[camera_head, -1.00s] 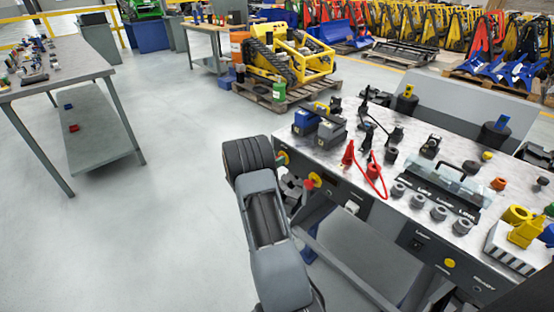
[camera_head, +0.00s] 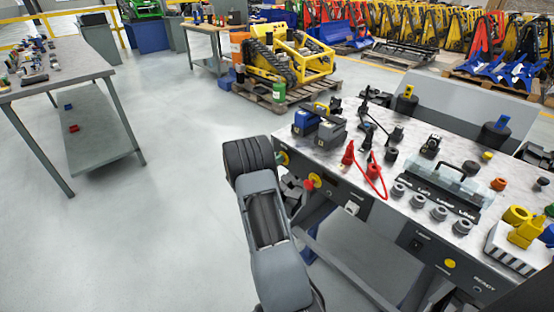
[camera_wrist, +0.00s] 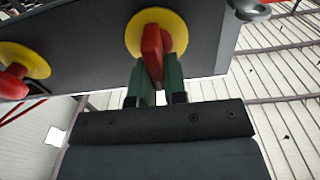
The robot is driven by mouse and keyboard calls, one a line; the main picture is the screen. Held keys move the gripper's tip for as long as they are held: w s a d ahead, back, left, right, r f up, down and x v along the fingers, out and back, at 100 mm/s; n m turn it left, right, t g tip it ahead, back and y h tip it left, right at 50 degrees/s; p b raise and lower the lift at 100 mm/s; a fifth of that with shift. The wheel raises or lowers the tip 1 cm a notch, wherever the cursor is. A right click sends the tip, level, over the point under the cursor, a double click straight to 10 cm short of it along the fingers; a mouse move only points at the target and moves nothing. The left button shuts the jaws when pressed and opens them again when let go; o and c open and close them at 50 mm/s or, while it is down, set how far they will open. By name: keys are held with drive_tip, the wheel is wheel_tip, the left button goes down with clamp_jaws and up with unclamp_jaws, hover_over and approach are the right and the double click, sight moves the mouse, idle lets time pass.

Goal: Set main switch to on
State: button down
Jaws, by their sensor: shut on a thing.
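The main switch is a red handle on a round yellow plate. In the wrist view the red handle (camera_wrist: 153,48) stands nearly upright, slightly tilted, at the top middle. My gripper (camera_wrist: 157,74) is shut on it, with a green finger on each side. In the head view the switch's yellow plate (camera_head: 284,158) shows at the left end of the console front. My arm hides most of the gripper there, and the handle's position is not clear from that view.
A red push button (camera_head: 309,185) on a yellow disc sits beside the switch, close to my gripper. The console (camera_head: 340,150) carries blue and grey blocks, red plugs with a cable, and several knobs. Open floor lies left, before a workbench (camera_head: 70,65).

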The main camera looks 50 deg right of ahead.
drive_tip(key=m+b, duration=0.6)
drive_tip(key=s+f+m+b, duration=0.1)
drive_tip(key=m+b, duration=0.2)
drive_tip(key=b, duration=0.1)
drive_tip(key=shift+s+a+f, duration=0.1)
drive_tip(key=m+b, duration=0.6)
drive_tip(key=b, duration=0.1)
drive_tip(key=shift+s+f, duration=0.25)
drive_tip(key=shift+f, duration=0.1)
drive_tip(key=m+b, duration=0.2)
drive_tip(key=shift+b, duration=0.35)
drive_tip(key=shift+m, duration=0.4)
drive_tip(key=c, duration=1.2)
unclamp_jaws()
drive_tip(key=shift+r, duration=0.1)
drive_tip(key=shift+o, duration=0.2)
